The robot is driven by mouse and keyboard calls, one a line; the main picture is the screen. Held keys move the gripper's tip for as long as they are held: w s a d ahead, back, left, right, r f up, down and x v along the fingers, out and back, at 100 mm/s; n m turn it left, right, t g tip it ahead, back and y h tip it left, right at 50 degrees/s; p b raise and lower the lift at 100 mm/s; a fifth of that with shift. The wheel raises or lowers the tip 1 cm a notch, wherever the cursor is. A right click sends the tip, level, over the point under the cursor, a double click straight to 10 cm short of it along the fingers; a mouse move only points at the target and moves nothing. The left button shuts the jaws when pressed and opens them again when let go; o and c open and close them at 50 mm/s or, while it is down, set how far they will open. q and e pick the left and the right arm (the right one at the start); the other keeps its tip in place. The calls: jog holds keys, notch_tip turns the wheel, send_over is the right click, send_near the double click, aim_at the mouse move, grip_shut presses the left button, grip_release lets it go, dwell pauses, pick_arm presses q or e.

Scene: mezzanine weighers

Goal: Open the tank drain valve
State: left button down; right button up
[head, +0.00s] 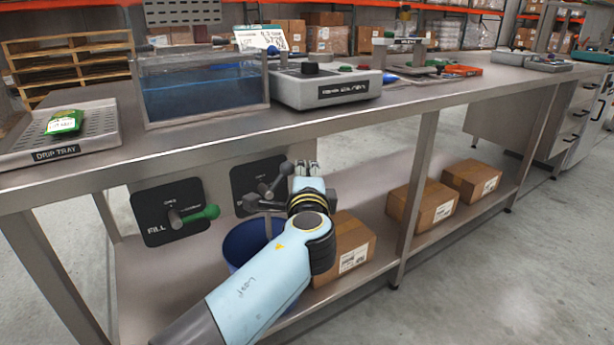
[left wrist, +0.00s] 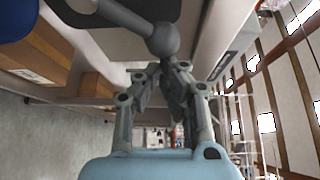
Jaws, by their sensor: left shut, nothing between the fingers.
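The water tank (head: 205,88) stands on the bench, holding blue water. Below the bench top, a dark valve plate (head: 243,172) carries a grey lever (head: 275,186) with a ball end, slanting up to the right; its label is partly hidden. The lever also shows in the left wrist view (left wrist: 128,20), its ball just in front of my fingers. To its left is the FILL valve (head: 157,208) with a green handle (head: 200,214). My left gripper (head: 305,166) is shut and empty, right beside the lever's ball; I cannot tell whether they touch. My right gripper is not in view.
A blue bucket (head: 240,243) stands on the lower shelf under the valves, partly behind my left arm. Cardboard boxes (head: 350,240) (head: 425,205) sit to its right. A drip tray (head: 98,120) and a scale (head: 325,88) stand on the bench. A bench leg (head: 418,180) rises right of the gripper.

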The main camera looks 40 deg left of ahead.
aim_at(288, 162)
pick_arm(q)
jog(key=shift+s+r, duration=0.15)
jog(key=shift+r, duration=0.05)
jog(key=shift+s+a+r+p, duration=0.25)
jog(key=shift+s+a+r, duration=0.15)
jog(key=shift+s+r, duration=0.45)
jog(key=shift+s+a+r+p, duration=0.2)
jog(key=shift+s+a+r, duration=0.15)
jog(key=shift+s+r, duration=0.45)
jog(key=shift+s+a+f, duration=0.1)
jog(key=shift+s, duration=0.1)
dwell(0.8)
